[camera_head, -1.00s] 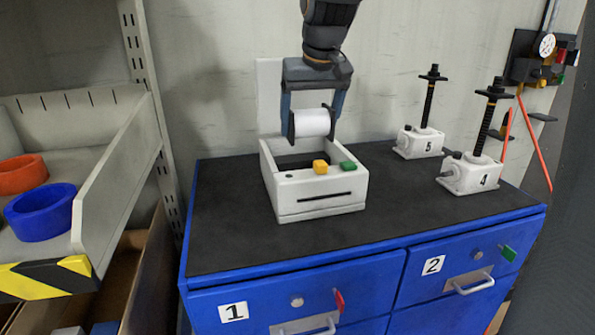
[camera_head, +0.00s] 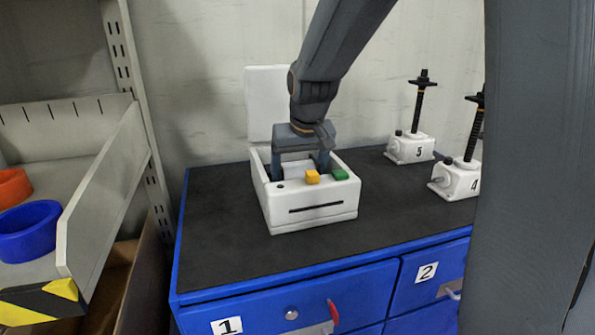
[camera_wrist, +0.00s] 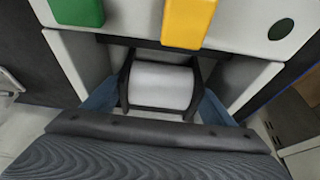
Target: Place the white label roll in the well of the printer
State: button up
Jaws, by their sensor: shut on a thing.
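The white printer (camera_head: 309,211) stands on the dark cabinet top with its lid (camera_head: 268,103) raised at the back. My gripper (camera_head: 299,166) reaches down into the printer's open well from above. It is shut on the white label roll (camera_wrist: 161,86), which lies crosswise between the dark finger pads in the wrist view. In the head view the roll (camera_head: 296,172) shows only in part, low between the fingers and behind the front wall. I cannot tell whether it touches the well floor. A yellow button (camera_head: 312,177) and a green button (camera_head: 339,174) sit on the printer's front.
Screw jack 5 (camera_head: 411,148) and screw jack 4 (camera_head: 456,179) stand to the right on the blue cabinet (camera_head: 283,291). A shelf with a blue ring (camera_head: 28,232) and an orange ring (camera_head: 13,186) is at left. The cabinet top left of the printer is clear.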

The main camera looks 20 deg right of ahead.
jog(key=shift+f, duration=0.1)
jog(key=o, duration=1.2)
jog(key=shift+s+r, duration=0.1)
jog(key=shift+r, duration=0.55)
jog(key=b+v, duration=0.1)
jog(key=v, duration=1)
jog(key=shift+s+b, duration=0.1)
jog(key=shift+b, duration=0.2)
